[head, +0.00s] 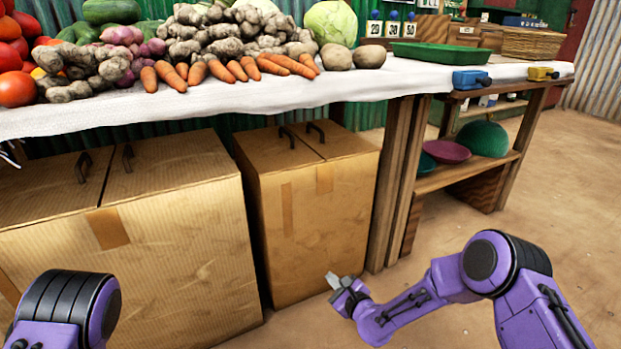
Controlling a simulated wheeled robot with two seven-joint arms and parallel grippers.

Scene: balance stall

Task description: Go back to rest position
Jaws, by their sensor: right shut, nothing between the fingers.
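My right gripper (336,283) is shut and empty. It hangs low, below the tabletop, in front of the smaller cardboard box, and the arm (440,285) reaches in from the lower right. My left arm (65,310) shows only as a purple and black joint at the lower left. A small pale bit of metal shows at the far left edge, too cut off to read as a gripper for sure.
A stall table with a white cloth (230,102) bears carrots (222,71), ginger and other vegetables. A green tray (433,52) and a blue block (471,80) sit to the right. Cardboard boxes (170,240) (320,220) stand below. Floor (560,200) at right is clear.

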